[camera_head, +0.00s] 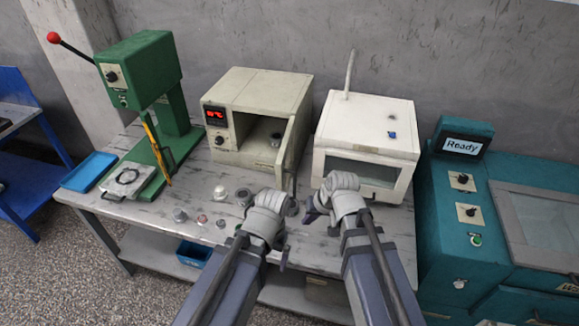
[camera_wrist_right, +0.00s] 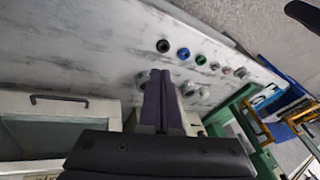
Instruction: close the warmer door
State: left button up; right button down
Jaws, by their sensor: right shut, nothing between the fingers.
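The warmer (camera_head: 262,95) is a beige box with a red lit display, at the back middle of the table in the head view. Its door (camera_head: 288,152) stands open, swung out toward me from the right side of the opening. A round metal part shows inside. My right gripper (camera_head: 313,211) is in front of the white box, right of the door and apart from it. Its fingers are shut and empty in the right wrist view (camera_wrist_right: 163,100).
A white box (camera_head: 368,135) with a window stands close right of the door. Several small round parts (camera_head: 220,193) lie on the table (camera_head: 145,208) before the warmer. A green press (camera_head: 140,70) stands left, a teal machine (camera_head: 465,230) right.

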aim_at(284, 169)
pick_arm(q)
notch_tip(284, 169, up, 7)
jog(key=p, duration=0.5)
pick_arm(e)
jog(key=w+d+r+m+t+y, duration=0.1)
jog(key=w+d+r+m+t, duration=0.1)
jog(key=w+r, duration=0.55)
pick_arm(q)
notch_tip(284, 169, down, 8)
jog(key=b, duration=0.8)
pick_arm(e)
jog(key=w+a+f, duration=0.4)
jog(key=a+f, duration=0.2)
jog(key=a, duration=0.1)
jog(key=shift+a+t, duration=0.25)
jog(key=shift+t, duration=0.05)
pick_arm(q)
jog(key=shift+f, duration=0.1)
